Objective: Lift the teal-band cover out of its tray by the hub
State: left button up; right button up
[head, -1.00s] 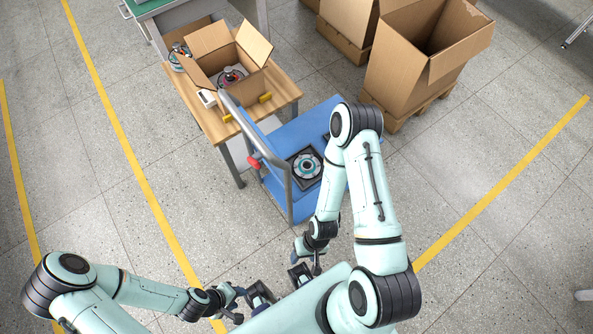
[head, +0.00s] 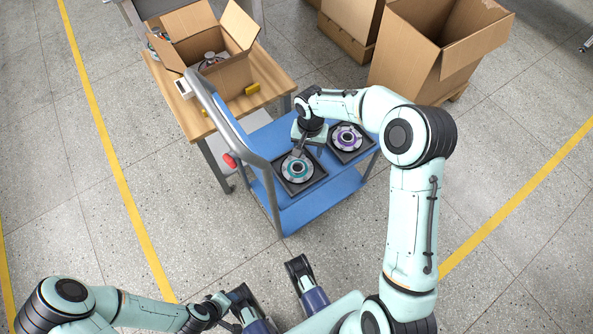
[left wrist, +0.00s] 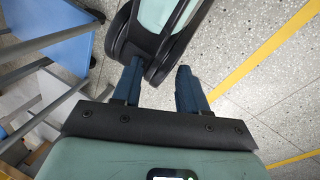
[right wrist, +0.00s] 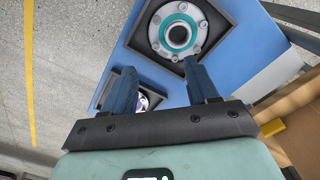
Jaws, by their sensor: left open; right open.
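The teal-band cover (head: 297,169) lies flat in a square black tray (head: 318,179) on the blue cart, its hub facing up. In the right wrist view the cover (right wrist: 178,34) shows a teal ring around a dark hub with a round opening. My right gripper (head: 300,149) is above the cart at the cover's far side, pointing down. In its wrist view the open fingers (right wrist: 159,68) have nothing between them, and one fingertip overlaps the tray's edge. My left gripper (left wrist: 161,66) is open and empty, low at the left, well away from the cart.
A purple-band cover (head: 346,137) sits in a second tray beside the teal one. The cart's grey handle (head: 238,140) rises at its left. A wooden table (head: 188,112) with an open carton (head: 222,78) stands behind. A large carton (head: 425,55) stands back right.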

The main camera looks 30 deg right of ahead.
jog(key=b, duration=0.1)
send_over(307, 170)
notch_tip(307, 170, down, 7)
jog(key=shift+s+f, duration=0.1)
jog(key=shift+s, duration=0.05)
notch_tip(307, 170, down, 5)
jog(key=shift+b, duration=0.75)
pick_arm(q)
jog(key=shift+t+y, duration=0.4)
jog(key=shift+t, duration=0.3)
jog(key=w+f, duration=0.1)
jog(key=w+a+f, duration=0.1)
jog(key=w, duration=0.1)
jog(key=w+a+f, duration=0.1)
jog(key=shift+w, duration=0.2)
pick_arm(e)
jog(key=c, duration=0.8)
